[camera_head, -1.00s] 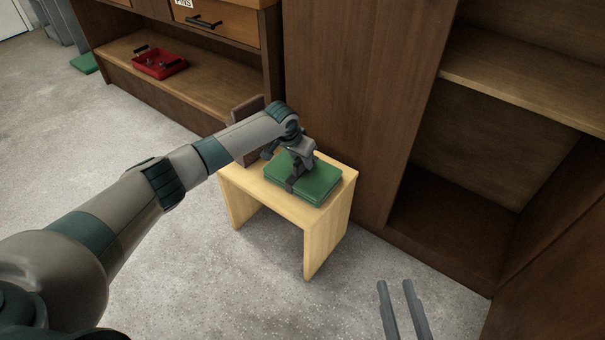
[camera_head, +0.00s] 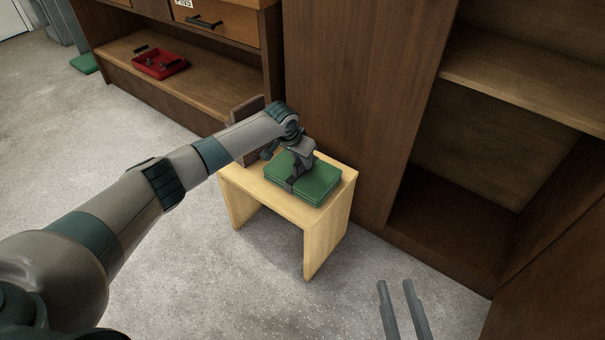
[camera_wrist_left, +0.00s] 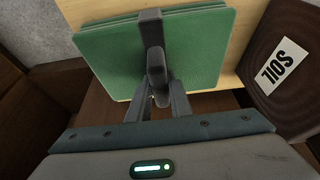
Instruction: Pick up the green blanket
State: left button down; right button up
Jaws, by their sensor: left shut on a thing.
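The green blanket (camera_head: 318,186) is folded into a flat rectangle and lies on a small light wood stool (camera_head: 262,193). My left gripper (camera_head: 291,182) is over the blanket and shut on its edge. In the left wrist view, the blanket (camera_wrist_left: 198,48) shows on both sides of my left gripper's finger (camera_wrist_left: 153,45), which lies across its upper face; the other finger is mostly hidden. My right gripper (camera_head: 402,284) shows at the bottom of the head view as two parallel fingers with a gap between them, empty, above the floor.
A tall brown cabinet (camera_head: 350,80) stands right behind the stool, with open shelves (camera_head: 520,85) to the right. A box with a label (camera_wrist_left: 285,65) stands beside the blanket on the stool. A red tray (camera_head: 160,63) sits on a low shelf at the back left. Grey floor in front is clear.

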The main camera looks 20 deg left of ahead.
pick_arm(q)
jog(key=shift+r, duration=0.15)
dwell(0.7)
